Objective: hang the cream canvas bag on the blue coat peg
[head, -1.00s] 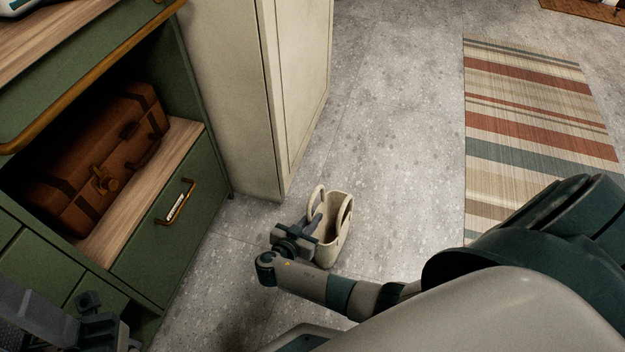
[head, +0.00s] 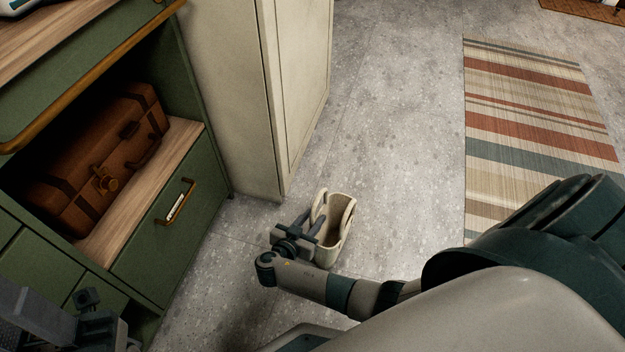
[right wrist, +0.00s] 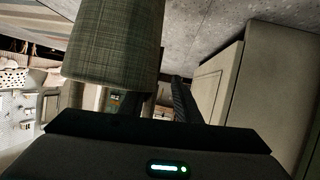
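The cream canvas bag (head: 333,240) is beside my right gripper in the head view, its open top facing up and its handles leaning. In the right wrist view the bag (right wrist: 113,45) covers the upper left, partly in front of one finger. My right gripper (head: 311,222) has its fingers apart, and a gap shows between them in the wrist view (right wrist: 164,105). Whether a finger still passes through a handle is unclear. My left gripper (head: 92,305) is at the lower left, its fingertips unclear. I cannot make out the blue coat peg in either view.
A tall cream cabinet (head: 240,100) stands behind the bag. A green unit (head: 150,250) with a brown suitcase (head: 95,165) on its shelf is at the left. A striped rug (head: 540,130) lies at the right. The grey floor between is clear.

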